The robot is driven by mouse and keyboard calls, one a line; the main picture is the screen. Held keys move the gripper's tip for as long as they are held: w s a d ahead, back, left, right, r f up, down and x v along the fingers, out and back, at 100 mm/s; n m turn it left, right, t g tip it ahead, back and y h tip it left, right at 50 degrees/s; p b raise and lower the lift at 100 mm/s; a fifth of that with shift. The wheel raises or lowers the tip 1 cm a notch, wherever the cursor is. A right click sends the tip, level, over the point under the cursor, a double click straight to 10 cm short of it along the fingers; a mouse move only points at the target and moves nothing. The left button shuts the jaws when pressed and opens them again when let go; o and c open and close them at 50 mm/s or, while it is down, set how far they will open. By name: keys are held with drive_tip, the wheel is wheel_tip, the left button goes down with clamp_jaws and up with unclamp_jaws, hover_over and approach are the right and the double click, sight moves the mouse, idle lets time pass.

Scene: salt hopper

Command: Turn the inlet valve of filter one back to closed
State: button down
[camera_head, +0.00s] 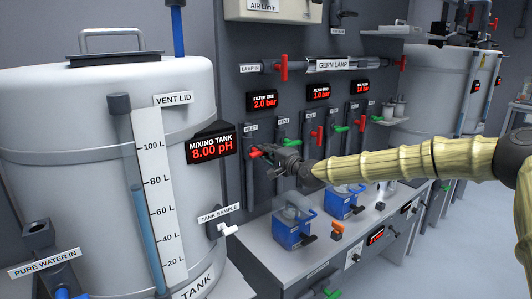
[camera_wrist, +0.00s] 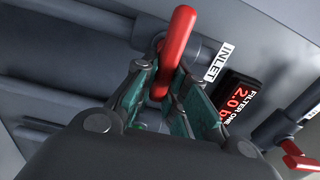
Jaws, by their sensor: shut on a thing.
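The red lever of the filter one inlet valve (camera_head: 256,152) sits below the INLET label (camera_head: 251,128), left of a green lever. In the head view it sticks out to the left, seemingly across its upright pipe. In the wrist view the lever (camera_wrist: 177,40) passes between my fingers, beside the INLET label (camera_wrist: 219,62). My gripper (camera_head: 272,154) is shut on this lever; its green-padded fingers also show in the wrist view (camera_wrist: 165,88). The FILTER ONE display (camera_head: 264,101) reads 2.0 bar. The valve body is partly hidden by my gripper.
The mixing tank (camera_head: 80,130) with its 8.00 pH display (camera_head: 212,149) stands close on the left. A green lever (camera_head: 291,142) and another red lever (camera_head: 317,139) are near on the right. Blue pumps (camera_head: 292,232) stand on the bench below.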

drive_tip(key=c, duration=1.4)
unclamp_jaws()
drive_tip(key=shift+d, duration=0.1)
drive_tip(key=shift+c, duration=0.2)
drive_tip(key=shift+s, duration=0.1)
drive_tip(key=v, duration=1.2)
